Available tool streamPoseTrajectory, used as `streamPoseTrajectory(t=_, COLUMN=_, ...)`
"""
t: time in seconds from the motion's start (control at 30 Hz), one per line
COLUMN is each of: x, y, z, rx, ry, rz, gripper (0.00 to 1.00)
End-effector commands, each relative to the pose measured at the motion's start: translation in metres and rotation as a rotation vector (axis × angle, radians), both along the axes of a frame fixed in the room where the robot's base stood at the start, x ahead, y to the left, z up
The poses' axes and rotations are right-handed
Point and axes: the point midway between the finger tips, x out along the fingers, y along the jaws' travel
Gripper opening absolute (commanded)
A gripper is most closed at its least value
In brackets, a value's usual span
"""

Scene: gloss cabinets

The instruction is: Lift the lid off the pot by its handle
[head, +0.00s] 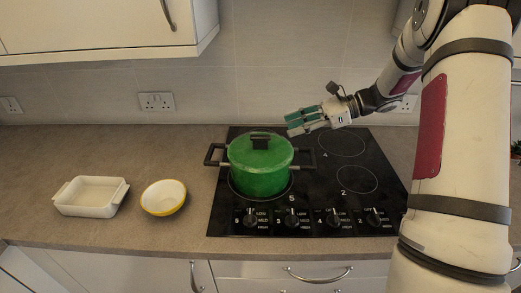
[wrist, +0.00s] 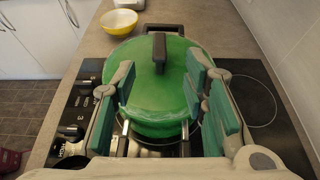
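A green pot (head: 259,178) with dark side handles stands on the left part of the black hob. Its green lid (head: 272,151) is seated on top, with a dark handle (head: 260,140) at its centre. My gripper (head: 290,124) is in the air to the right of the lid and a little above it, apart from it. In the wrist view my gripper (wrist: 160,90) is open, with its green-padded fingers apart and nothing between them. The lid handle (wrist: 159,52) shows ahead, beyond the fingertips. The pot's near side handle is partly hidden by the gripper.
The hob (head: 365,215) has several knobs along its front edge and bare rings at right. A yellow-rimmed bowl (head: 164,197) and a white baking dish (head: 91,197) stand on the counter (head: 35,165) at left. A wall cabinet (head: 100,28) overhangs the upper left.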

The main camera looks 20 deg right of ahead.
Motion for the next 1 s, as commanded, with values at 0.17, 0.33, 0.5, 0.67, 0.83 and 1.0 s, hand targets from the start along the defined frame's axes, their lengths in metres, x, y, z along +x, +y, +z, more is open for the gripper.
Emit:
streamPoseTrajectory(t=0.17, x=0.009, y=0.031, z=-0.012, rx=0.001, ry=0.002, rz=0.002, gripper=0.40)
streamPoseTrajectory(t=0.33, x=0.014, y=0.046, z=-0.019, rx=-0.001, ry=-0.001, rz=0.003, gripper=0.40)
streamPoseTrajectory(t=0.5, x=0.016, y=0.052, z=-0.022, rx=-0.001, ry=-0.001, rz=0.002, gripper=0.40)
streamPoseTrajectory(t=0.67, x=0.020, y=0.069, z=-0.027, rx=-0.001, ry=0.001, rz=0.004, gripper=0.40)
streamPoseTrajectory(t=0.83, x=0.028, y=0.089, z=-0.036, rx=-0.001, ry=0.001, rz=0.003, gripper=0.40)
streamPoseTrajectory(t=1.0, x=0.031, y=0.094, z=-0.039, rx=-0.004, ry=-0.002, rz=0.001, gripper=0.40)
